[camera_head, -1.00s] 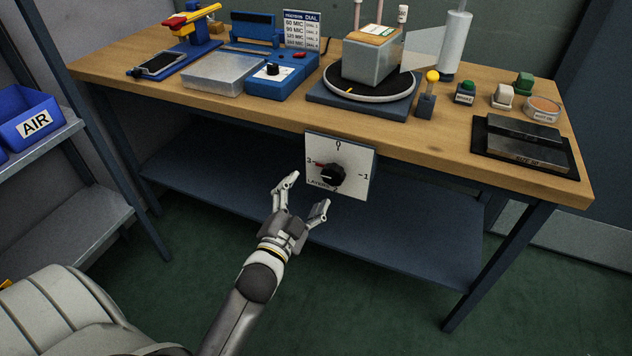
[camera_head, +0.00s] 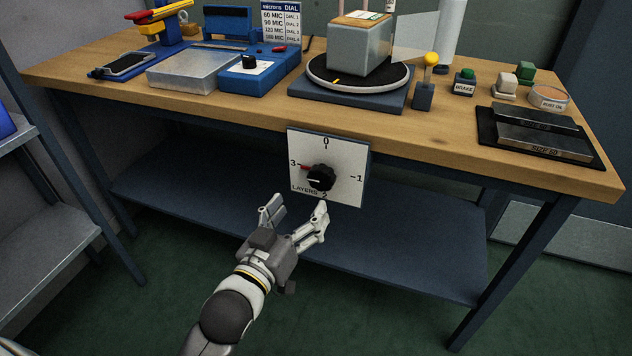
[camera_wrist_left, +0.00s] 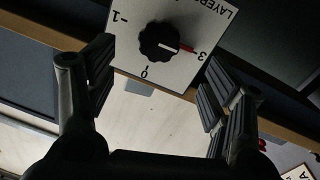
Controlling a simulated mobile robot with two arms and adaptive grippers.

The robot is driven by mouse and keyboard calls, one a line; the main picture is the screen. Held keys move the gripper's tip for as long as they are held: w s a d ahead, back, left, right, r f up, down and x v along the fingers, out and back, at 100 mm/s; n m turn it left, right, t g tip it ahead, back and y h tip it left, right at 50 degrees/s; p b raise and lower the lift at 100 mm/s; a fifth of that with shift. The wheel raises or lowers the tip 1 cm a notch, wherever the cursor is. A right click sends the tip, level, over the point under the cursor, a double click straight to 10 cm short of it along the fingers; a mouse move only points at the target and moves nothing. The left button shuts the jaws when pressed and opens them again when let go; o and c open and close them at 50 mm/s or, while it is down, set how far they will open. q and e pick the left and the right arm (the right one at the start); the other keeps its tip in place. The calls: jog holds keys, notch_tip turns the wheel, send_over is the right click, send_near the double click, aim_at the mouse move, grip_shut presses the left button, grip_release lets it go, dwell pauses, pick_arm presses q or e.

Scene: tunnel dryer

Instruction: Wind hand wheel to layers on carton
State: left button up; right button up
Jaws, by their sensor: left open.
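The layers wheel is a black knob (camera_head: 321,178) with a red pointer on a white plate (camera_head: 345,165) marked 0, 1, 2, 3 and LAYERS, fixed to the bench's front edge. The red pointer is at 3. The carton (camera_head: 360,48) is a grey box with a label on top, standing on a round black turntable (camera_head: 392,85). My left gripper (camera_head: 295,210) is open and empty, just below and left of the knob and apart from it. In the left wrist view the knob (camera_wrist_left: 159,42) shows ahead, between and beyond the open fingers (camera_wrist_left: 155,95). My right gripper is not in view.
On the bench stand a blue unit with a dial (camera_head: 245,72), a metal tray (camera_head: 190,70), a yellow-knobbed lever (camera_head: 427,85), a green button (camera_head: 465,82) and dark plates (camera_head: 535,135). A lower shelf (camera_head: 400,245) runs beneath. The floor in front is clear.

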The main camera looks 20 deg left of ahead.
aim_at(319, 182)
pick_arm(q)
jog(key=w, duration=0.6)
jog(key=w+d+b, duration=0.1)
jog(key=w, duration=0.3)
jog(key=shift+d, duration=0.1)
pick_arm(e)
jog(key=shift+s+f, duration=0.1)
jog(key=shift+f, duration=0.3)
pick_arm(q)
jog(key=c, duration=1)
jog(key=shift+r, duration=0.1)
jog(key=shift+c, duration=0.2)
jog(key=shift+p, duration=0.6)
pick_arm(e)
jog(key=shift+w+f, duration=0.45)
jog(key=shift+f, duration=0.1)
